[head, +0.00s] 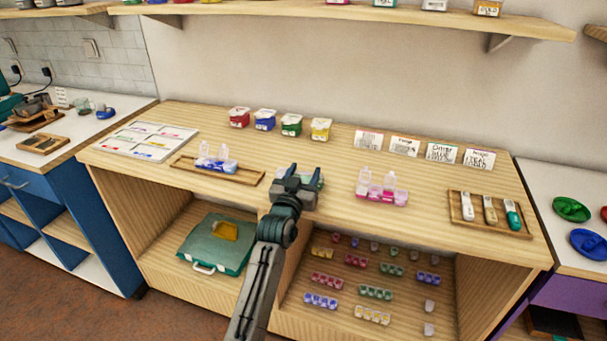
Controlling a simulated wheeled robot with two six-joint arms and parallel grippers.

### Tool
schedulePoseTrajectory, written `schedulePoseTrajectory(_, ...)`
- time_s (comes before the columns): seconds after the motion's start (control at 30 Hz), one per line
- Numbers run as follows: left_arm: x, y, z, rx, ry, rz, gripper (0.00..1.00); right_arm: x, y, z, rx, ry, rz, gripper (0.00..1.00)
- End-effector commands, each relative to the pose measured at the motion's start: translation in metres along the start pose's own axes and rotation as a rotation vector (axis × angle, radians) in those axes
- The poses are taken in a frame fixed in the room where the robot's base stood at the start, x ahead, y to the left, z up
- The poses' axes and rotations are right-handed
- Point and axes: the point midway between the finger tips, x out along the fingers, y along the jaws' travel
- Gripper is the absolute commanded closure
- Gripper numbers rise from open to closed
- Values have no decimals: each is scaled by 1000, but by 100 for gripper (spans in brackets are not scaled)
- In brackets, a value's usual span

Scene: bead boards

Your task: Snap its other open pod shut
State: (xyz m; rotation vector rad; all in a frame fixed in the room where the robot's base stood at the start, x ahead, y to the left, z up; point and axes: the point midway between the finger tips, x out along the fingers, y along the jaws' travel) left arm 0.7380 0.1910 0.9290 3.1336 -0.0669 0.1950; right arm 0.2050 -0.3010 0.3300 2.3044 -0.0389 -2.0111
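A blue pod strip (213,165) sits on a wooden tray (246,177) at the left of the counter, with two clear lids (223,151) standing up. A pink pod strip (382,196) stands right of the middle, also with two clear lids (365,176) upright. A green pod strip (318,182) lies between them, mostly hidden behind my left gripper (295,174), so its lids cannot be made out. The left gripper is over or just in front of this green strip; contact and finger opening are unclear. My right gripper is out of view.
Red, blue, green and yellow tubs (291,125) stand at the back, beside several label cards (405,145). A tray (488,233) with small tools is at the right. A white chart (153,140) lies left. Cubbies below hold a green case (215,244) and small pod strips.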

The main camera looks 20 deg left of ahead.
Motion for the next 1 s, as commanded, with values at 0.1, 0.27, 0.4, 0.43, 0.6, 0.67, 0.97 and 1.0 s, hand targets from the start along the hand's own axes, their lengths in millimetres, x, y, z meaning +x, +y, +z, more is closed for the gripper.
schedulePoseTrajectory(0.1,0,0,0,0,0,0,51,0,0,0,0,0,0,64)
schedulePoseTrajectory(0.27,-1,0,0,0,0,0,51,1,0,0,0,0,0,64)
schedulePoseTrajectory(0.4,-14,0,2,-1,-1,0,51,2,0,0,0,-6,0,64)
schedulePoseTrajectory(0.43,-19,0,2,-1,-2,0,51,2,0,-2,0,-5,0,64)
schedulePoseTrajectory(0.6,-54,0,3,0,-2,-1,51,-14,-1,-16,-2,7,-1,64)
schedulePoseTrajectory(0.67,-66,0,3,-1,-1,-1,51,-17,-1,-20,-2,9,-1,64)
schedulePoseTrajectory(0.97,-105,0,1,0,-1,0,51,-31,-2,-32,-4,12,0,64)
schedulePoseTrajectory(1.0,-107,0,0,0,0,0,51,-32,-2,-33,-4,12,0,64)
